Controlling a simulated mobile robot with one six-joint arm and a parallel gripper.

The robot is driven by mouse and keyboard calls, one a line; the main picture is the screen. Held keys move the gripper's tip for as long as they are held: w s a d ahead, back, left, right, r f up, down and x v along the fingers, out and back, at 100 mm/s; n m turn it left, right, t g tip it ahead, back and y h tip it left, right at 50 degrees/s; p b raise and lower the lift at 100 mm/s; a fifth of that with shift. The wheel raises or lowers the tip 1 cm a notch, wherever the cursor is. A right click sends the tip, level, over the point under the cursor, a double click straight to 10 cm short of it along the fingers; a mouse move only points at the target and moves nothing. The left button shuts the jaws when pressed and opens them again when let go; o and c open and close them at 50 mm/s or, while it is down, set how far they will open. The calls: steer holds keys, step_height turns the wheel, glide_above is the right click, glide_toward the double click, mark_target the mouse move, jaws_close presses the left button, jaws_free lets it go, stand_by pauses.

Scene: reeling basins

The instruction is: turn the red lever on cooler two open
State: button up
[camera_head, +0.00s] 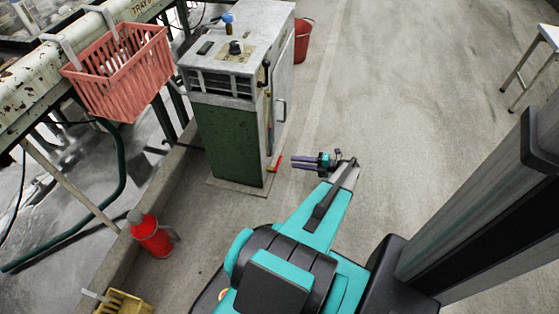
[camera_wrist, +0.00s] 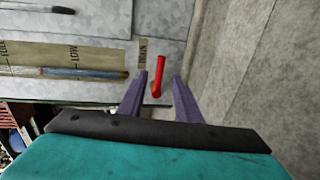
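The cooler (camera_head: 225,140) is a grey and green cabinet standing on the floor at the upper middle of the head view. Its red lever (camera_head: 275,163) sticks out low on its right side. In the wrist view the red lever (camera_wrist: 158,76) shows between my two purple fingers, close to a label that seems to read DRAIN. My gripper (camera_head: 293,163) is open, with its fingers pointing at the lever. In the wrist view the fingers (camera_wrist: 160,92) stand apart on either side of the lever, with gaps showing. I cannot read a number on the cooler.
A sight tube (camera_wrist: 75,74) with FULL and LOW labels lies along the cooler panel near the lever. A red basket (camera_head: 120,75) hangs on the bench at left. A red jug (camera_head: 152,236) and a red bucket (camera_head: 302,40) stand on the floor. Open floor lies to the right.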

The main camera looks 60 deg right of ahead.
mark_target(279, 160)
steer(key=b+x, duration=0.3)
steer(key=x, duration=0.6)
steer(key=shift+w+a, duration=0.1)
steer(key=shift+w, duration=0.15)
